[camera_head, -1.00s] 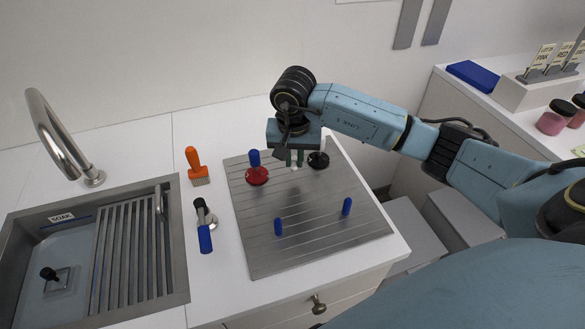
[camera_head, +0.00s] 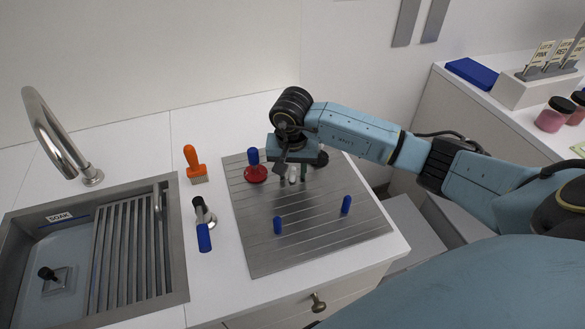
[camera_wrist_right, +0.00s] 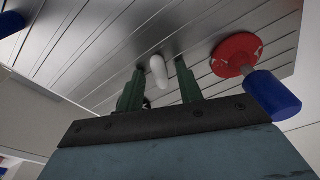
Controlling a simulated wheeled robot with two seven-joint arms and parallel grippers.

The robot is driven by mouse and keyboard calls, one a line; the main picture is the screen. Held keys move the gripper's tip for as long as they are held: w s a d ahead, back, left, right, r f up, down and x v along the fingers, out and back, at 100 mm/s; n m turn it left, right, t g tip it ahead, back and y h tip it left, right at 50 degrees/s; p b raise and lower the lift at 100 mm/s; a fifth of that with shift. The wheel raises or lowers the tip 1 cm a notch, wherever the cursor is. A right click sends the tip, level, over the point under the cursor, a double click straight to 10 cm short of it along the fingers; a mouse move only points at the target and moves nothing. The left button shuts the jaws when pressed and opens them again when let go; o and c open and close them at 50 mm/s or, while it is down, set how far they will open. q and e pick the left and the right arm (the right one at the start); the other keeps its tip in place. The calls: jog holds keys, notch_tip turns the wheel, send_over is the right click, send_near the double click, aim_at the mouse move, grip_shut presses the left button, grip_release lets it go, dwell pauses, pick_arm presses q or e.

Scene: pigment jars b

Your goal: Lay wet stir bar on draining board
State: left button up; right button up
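The white stir bar (camera_head: 293,174) is at the draining board (camera_head: 300,245), near its back edge. It also shows in the right wrist view (camera_wrist_right: 158,72), between the two green fingers with a gap on each side. My right gripper (camera_head: 292,180) points down over the board around the bar, its fingers apart and not closed on it. The bar seems to rest on the board, but I cannot tell for certain that it touches. My left gripper is not in view.
A red disc with a blue handle (camera_head: 255,173) stands left of my right gripper, and a black round piece (camera_head: 321,158) is close on its right. Blue pegs (camera_head: 278,226) (camera_head: 346,204) stand nearer the front. The sink (camera_head: 20,250) is at left, beside an orange brush (camera_head: 194,162).

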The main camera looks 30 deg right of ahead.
aim_at(292, 178)
jog(key=shift+r, duration=0.25)
notch_tip(292, 178, up, 12)
jog(key=s, duration=0.1)
jog(key=shift+a, duration=0.45)
jog(key=shift+s+f, duration=0.1)
jog(key=shift+f, duration=0.05)
